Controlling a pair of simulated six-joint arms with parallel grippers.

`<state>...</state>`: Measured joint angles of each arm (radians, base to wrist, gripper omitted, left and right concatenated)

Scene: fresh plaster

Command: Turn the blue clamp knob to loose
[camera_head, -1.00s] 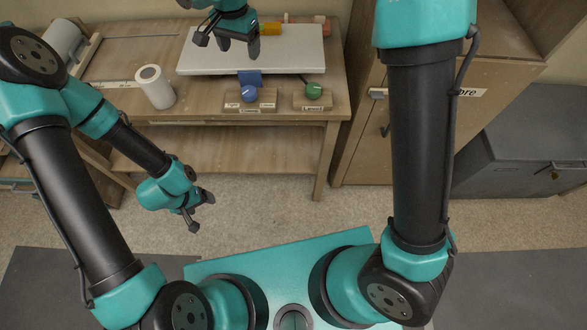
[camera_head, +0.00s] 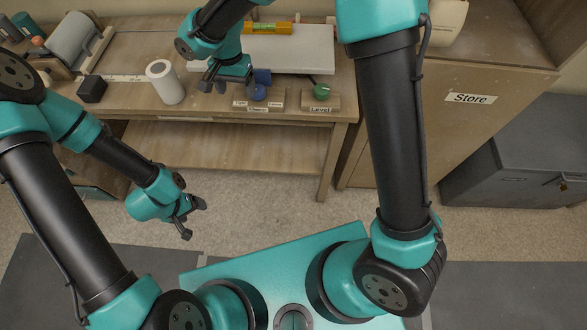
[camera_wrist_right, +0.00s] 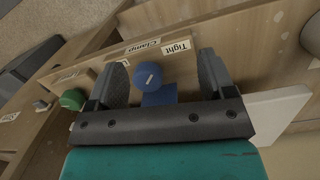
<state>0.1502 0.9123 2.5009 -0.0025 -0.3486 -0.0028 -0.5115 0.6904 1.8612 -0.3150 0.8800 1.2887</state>
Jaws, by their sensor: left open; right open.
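The blue clamp knob (camera_head: 259,93) is at the front edge of the wooden bench, above a wooden plate labelled "Clamp". In the right wrist view the knob (camera_wrist_right: 149,76) shows a pale line on its face, and a "Tight" label (camera_wrist_right: 176,47) is beside it. My right gripper (camera_head: 224,88) is open. In the right wrist view its two fingers (camera_wrist_right: 163,80) stand on either side of the knob; I cannot tell whether they touch it. My left gripper (camera_head: 190,219) is open and empty over the floor, well away from the bench.
A green knob (camera_head: 322,90) on a "Level" plate sits right of the clamp knob. A "Store" cabinet (camera_head: 440,130) is at right.

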